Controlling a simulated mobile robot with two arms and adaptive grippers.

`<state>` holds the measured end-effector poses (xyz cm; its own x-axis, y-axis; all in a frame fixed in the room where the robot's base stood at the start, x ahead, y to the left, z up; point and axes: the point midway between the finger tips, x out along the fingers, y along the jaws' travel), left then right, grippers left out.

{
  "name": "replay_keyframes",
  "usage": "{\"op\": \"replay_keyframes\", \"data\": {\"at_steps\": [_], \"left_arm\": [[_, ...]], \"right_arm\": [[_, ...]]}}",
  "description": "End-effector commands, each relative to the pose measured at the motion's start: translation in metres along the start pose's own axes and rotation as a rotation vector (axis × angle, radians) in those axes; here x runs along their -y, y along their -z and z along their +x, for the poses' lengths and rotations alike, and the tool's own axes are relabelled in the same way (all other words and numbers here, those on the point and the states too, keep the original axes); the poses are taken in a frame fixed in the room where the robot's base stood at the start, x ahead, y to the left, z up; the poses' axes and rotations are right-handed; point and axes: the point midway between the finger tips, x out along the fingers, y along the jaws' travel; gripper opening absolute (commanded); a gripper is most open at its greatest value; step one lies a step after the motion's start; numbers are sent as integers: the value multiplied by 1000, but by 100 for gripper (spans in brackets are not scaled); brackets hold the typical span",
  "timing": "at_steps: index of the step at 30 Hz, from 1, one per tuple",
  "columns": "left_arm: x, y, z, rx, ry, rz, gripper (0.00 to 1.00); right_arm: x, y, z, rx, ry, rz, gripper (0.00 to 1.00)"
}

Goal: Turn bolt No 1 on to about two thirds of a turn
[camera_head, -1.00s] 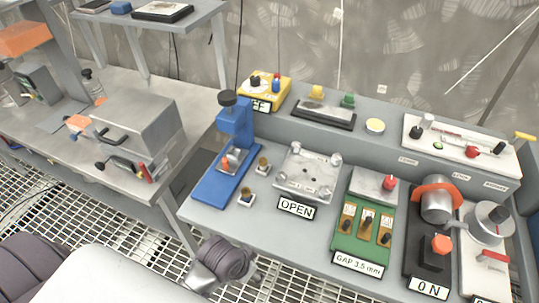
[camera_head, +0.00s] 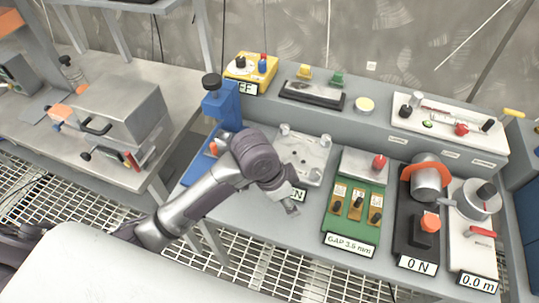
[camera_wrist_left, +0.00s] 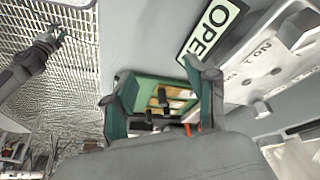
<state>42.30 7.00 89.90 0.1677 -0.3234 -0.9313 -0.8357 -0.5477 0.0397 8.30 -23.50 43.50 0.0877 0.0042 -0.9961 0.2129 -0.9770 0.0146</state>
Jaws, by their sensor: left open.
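The metal plate (camera_head: 305,158) with bolts at its corners lies on the bench. Its back left bolt (camera_head: 285,129), back right bolt (camera_head: 326,140) and front right bolt (camera_head: 315,176) show; my arm covers the front left corner. In the left wrist view the plate (camera_wrist_left: 238,88) carries upside-down lettering that looks like No 1; which bolt it marks is unclear. My left gripper (camera_head: 292,208) is open and empty, in front of the plate above the OPEN sign (camera_wrist_left: 212,28). Its two teal fingers (camera_wrist_left: 162,95) are spread. My right gripper (camera_wrist_left: 52,38) shows small over the grating.
A blue stand (camera_head: 222,105) is behind my left arm. A yellow box (camera_head: 250,70) stands at the back.

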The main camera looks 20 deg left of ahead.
Motion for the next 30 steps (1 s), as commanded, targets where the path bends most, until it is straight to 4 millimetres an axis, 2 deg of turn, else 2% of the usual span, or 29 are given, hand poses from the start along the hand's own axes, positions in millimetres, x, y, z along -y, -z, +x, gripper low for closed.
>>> {"op": "replay_keyframes", "data": {"at_steps": [1, 6, 12, 15, 18, 23, 26, 30], "left_arm": [[14, 12, -10, 27, 4, 69, 57], [49, 32, -45, 149, -15, 252, 57], [95, 40, -101, 294, -23, 362, 57], [110, 42, -125, 339, -26, 381, 57], [118, 42, -139, 366, -31, 388, 57], [122, 39, -141, 378, -37, 390, 57], [122, 35, -130, 379, -38, 390, 57], [122, 25, -105, 379, -38, 389, 57]], "right_arm": [[0, 0, 0, 0, 0, 0, 40], [0, 1, -1, -1, 0, 0, 40], [0, 1, -1, -2, 0, 0, 40], [0, 2, -1, -2, -1, 0, 40], [-1, 2, -1, -3, -1, 0, 40], [-1, 3, -2, -3, -1, 0, 40], [-1, 3, -4, -3, -1, 0, 40], [-1, 3, -8, -3, -1, 0, 40]]}}
